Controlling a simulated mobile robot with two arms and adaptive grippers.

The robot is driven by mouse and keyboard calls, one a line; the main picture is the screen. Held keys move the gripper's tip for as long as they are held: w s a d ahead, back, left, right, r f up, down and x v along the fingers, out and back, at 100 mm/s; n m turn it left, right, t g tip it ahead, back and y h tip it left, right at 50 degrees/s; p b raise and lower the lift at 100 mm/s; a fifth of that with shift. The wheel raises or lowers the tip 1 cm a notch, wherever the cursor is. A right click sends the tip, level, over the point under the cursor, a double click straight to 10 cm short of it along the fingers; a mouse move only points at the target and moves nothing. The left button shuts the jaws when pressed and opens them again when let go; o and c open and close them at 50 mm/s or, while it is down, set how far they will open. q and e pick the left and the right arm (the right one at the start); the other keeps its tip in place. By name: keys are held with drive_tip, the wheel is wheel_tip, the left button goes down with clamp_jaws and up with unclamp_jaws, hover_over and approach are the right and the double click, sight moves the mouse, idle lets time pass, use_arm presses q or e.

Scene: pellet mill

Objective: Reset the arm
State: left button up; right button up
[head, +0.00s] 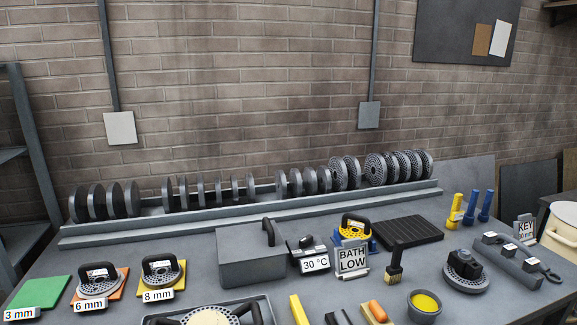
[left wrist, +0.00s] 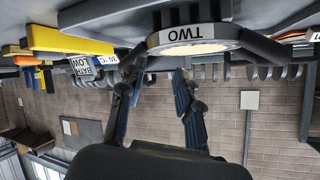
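My left gripper (left wrist: 157,80) shows in the left wrist view, which is upside down. In the head view, a perforated disc with black handles (head: 208,317) lies in a tray at the bottom edge, partly cut off. Neither gripper shows in the head view, and my right gripper shows in neither view.
The grey bench carries a rack (head: 250,209) of dark discs, a lidded grey box (head: 250,257), a BATH LOW sign (head: 352,260) and a cup of yellow material (head: 425,303). Labelled discs on coloured mats stand at left. A brick wall (head: 240,90) closes the back.

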use_arm(q)
drive_tip(key=s+a+f+n+g, duration=0.1)
drive_tip(key=s+a+f+g, duration=0.15)
drive_tip(key=s, duration=0.55)
drive_tip(key=s+a+f+n+g, duration=0.1)
drive_tip(key=s+f+g, duration=0.2)
drive_tip(key=s, duration=0.5)
drive_tip(key=s+a+f+n+g, duration=0.1)
drive_tip(key=s+a+f+g, duration=0.15)
drive_tip(key=s, duration=0.65)
wheel_tip(320, 180, down, 33)
drive_tip(key=g+b, duration=0.2)
drive_tip(key=b, duration=0.5)
drive_tip(key=s+a+f+b, duration=0.1)
drive_tip(key=s+f+b, duration=0.2)
drive_tip(key=s+f, duration=0.5)
drive_tip(key=s+a+f+g+b, duration=0.1)
drive_tip(key=s+f+b, duration=0.2)
drive_tip(key=s+f, duration=0.6)
wheel_tip(320, 180, down, 7)
drive_tip(key=shift+s+a+r+m, duration=0.15)
drive_tip(key=shift+s+a+m, duration=0.15)
drive_tip(key=shift+m, duration=0.1)
